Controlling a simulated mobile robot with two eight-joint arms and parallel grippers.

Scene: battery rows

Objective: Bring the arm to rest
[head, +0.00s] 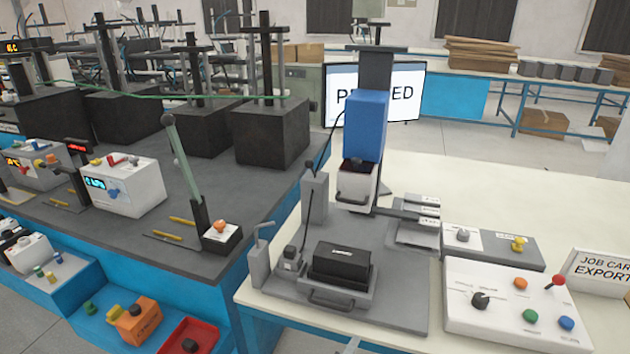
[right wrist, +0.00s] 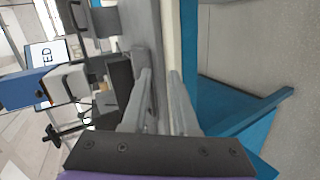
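My right gripper (right wrist: 159,74) shows in the right wrist view, with two grey fingers standing apart and nothing seen between them. The fingers are beside the front edge of the cream bench (head: 258,298), with the blue bench frame and the floor beyond. In the head view only a small pale tip, likely of the right gripper (head: 351,345), shows at the bottom edge, in front of the bench. My left gripper is in neither view.
On the bench, a grey press fixture holds a black block (head: 342,263) under a blue press head (head: 366,125). A control box (head: 507,300) with coloured knobs stands right of it. A dark bench (head: 150,240) with testers stands left. A monitor (head: 403,88) stands behind.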

